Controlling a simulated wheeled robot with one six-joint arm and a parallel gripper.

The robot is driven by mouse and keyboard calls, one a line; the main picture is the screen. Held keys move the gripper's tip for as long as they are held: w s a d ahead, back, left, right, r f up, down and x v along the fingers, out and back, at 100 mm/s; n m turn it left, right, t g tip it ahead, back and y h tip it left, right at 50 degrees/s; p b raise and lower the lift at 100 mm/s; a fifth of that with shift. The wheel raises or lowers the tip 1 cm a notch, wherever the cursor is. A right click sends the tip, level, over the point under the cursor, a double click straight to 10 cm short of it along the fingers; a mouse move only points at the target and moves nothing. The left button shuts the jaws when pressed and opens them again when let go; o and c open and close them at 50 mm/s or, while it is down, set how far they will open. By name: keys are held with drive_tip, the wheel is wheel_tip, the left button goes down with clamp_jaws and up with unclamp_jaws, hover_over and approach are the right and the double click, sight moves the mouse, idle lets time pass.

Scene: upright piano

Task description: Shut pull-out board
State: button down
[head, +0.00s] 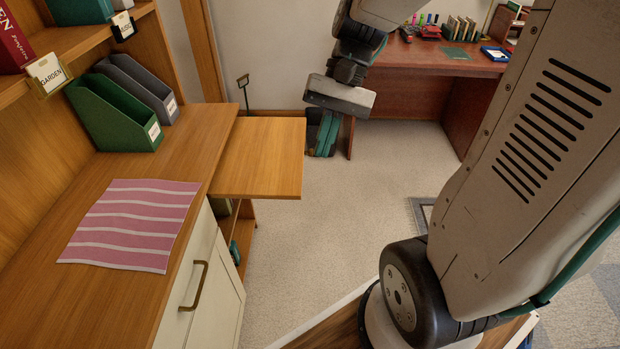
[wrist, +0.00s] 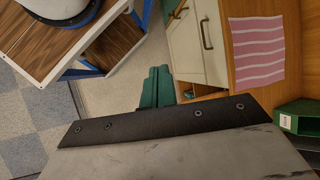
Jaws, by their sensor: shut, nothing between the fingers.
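The pull-out board (head: 258,160) is a flat wooden leaf. In the head view it sticks out to the right from the front edge of the wooden counter (head: 190,150), past the green file box. My gripper (head: 326,152) is beyond the board's free right edge, with its teal fingers pointing down. A gap of carpet shows between them in the picture. In the wrist view the teal fingers of my gripper (wrist: 157,72) are together with nothing between them. The dark gripper body hides the area where the board lies in that view.
A pink striped mat (head: 130,222), a green file box (head: 115,115) and a grey one (head: 142,85) are on the counter. A white cabinet door (head: 215,290) with a handle is below. A red-brown desk (head: 440,62) stands at the back. Carpet right of the board is open.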

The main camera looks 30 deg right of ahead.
drive_tip(key=w+d+f+m+t+y, duration=0.3)
drive_tip(key=w+d+f+m+y, duration=0.65)
drive_tip(key=f, duration=0.45)
drive_tip(key=d+f+m+t, duration=0.9)
drive_tip(key=d+f+t, duration=0.15)
drive_tip(key=f, duration=0.65)
drive_tip(key=x, duration=1.3)
drive_tip(key=shift+w+f+g, duration=0.35)
drive_tip(key=shift+w, duration=0.05)
